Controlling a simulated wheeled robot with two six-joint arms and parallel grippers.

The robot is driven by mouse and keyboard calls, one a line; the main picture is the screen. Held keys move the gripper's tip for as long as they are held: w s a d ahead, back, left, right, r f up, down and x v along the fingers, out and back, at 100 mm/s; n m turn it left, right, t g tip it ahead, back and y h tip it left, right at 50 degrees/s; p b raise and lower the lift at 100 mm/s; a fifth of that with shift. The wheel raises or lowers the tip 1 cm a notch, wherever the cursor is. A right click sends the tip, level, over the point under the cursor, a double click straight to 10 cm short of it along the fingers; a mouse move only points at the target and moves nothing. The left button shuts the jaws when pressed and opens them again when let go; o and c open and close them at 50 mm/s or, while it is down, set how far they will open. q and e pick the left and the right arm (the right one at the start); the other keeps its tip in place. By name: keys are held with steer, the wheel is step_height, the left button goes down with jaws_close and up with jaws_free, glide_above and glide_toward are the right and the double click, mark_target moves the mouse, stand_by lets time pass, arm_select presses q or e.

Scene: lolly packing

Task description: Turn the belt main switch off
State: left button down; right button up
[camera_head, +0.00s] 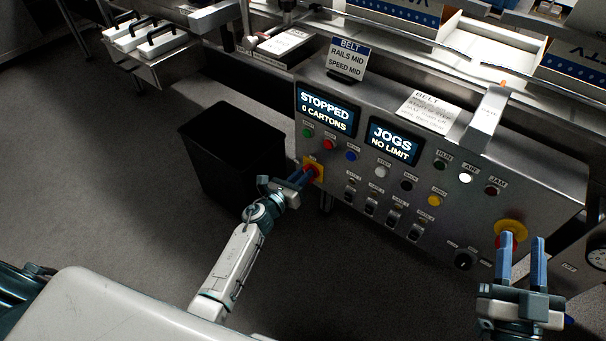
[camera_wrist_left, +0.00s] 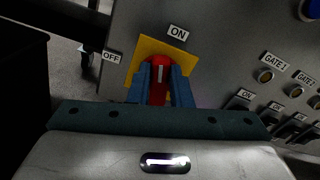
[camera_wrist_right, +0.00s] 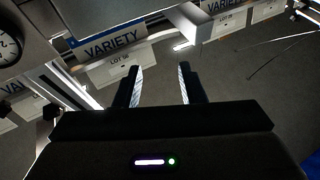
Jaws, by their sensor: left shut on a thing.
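The belt main switch is a red rotary knob (camera_wrist_left: 158,66) on a yellow square plate (camera_wrist_left: 188,54) at the left end of the control panel (camera_head: 470,215). In the left wrist view its white mark points up toward the ON label (camera_wrist_left: 178,33); the OFF label (camera_wrist_left: 111,57) is to the left. My left gripper (camera_head: 301,177) is shut on the red knob, one blue finger on each side; it also shows in the left wrist view (camera_wrist_left: 160,84). My right gripper (camera_head: 521,246) is open and empty in front of the panel's right end, by a red button with a yellow collar (camera_head: 511,230).
The left screen (camera_head: 326,111) reads STOPPED, 0 CARTONS; the right screen (camera_head: 393,141) reads JOGS, NO LIMIT. Several buttons and toggle switches lie right of the knob. A black bin (camera_head: 232,150) stands left of the panel. The floor in front is clear.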

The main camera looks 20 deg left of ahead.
arm_select(q)
steer(key=shift+w+a+f+n+p, duration=0.2)
steer(key=shift+n+p, duration=0.65)
steer(key=shift+n, duration=1.6)
steer(key=shift+s+a+f+n+p, duration=0.25)
steer(key=shift+n+p, duration=0.6)
steer(key=shift+n, duration=1.55)
steer(key=shift+w+a+f+n+p, duration=0.1)
steer(key=shift+w+f+n+p, duration=0.5)
steer(key=shift+n, duration=1.85)
arm_select(e)
steer(key=s+f+g, duration=0.4)
steer(key=f+g, duration=0.3)
steer(key=f, duration=0.2)
steer(key=s+a+f+g, duration=0.1)
steer(key=s+f+g, duration=0.4)
steer(key=f+g, duration=0.2)
steer(key=shift+s+f, duration=0.2)
steer(key=shift+f, duration=0.65)
arm_select(q)
steer(key=shift+s+r, duration=0.25)
steer(key=shift+s, duration=0.15)
steer(key=c, duration=1.3)
jaws_free()
arm_select(e)
steer(key=shift+a, duration=0.1)
